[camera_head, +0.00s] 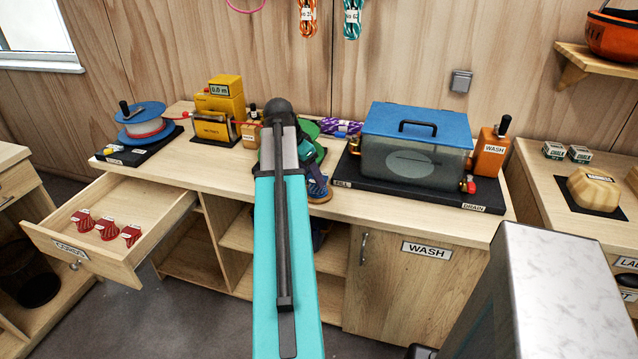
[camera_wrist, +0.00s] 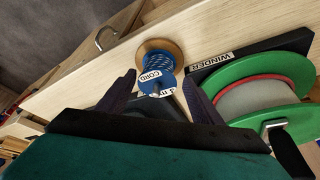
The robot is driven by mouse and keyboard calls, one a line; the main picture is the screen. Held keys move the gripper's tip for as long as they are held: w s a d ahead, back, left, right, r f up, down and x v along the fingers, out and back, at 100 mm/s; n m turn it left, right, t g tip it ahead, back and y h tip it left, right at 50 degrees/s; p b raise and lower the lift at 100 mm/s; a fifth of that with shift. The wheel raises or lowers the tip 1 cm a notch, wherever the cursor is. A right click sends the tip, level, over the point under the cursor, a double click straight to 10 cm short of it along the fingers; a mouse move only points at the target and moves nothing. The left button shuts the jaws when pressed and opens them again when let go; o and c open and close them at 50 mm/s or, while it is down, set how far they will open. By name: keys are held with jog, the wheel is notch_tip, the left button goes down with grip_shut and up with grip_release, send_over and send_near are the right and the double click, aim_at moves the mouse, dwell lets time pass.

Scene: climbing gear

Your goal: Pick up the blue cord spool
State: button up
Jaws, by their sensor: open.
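The blue cord spool (camera_wrist: 158,66), with a wood-coloured flange and a CORD label, is near the edge of the wooden worktop in the wrist view. In the head view the spool (camera_head: 319,187) shows just right of my arm, partly hidden. My gripper (camera_wrist: 159,77) is open, with one dark finger to each side of the spool's near end in the wrist view. Nothing is held. Whether the fingers reach down around the spool or stay above it, I cannot tell. In the head view my arm covers most of the gripper.
The green winder (camera_wrist: 262,88) stands close on the right in the wrist view. In the head view, a blue-lidded wash tank (camera_head: 415,150) is to the right and a yellow meter (camera_head: 219,112) to the left. An open drawer (camera_head: 110,225) sticks out at the left.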

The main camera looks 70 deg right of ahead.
jog(key=shift+s+p+x, duration=0.25)
jog(key=shift+p+x, duration=0.3)
jog(key=shift+x, duration=1.9)
jog(key=shift+w+d, duration=0.1)
jog(key=c, duration=0.9)
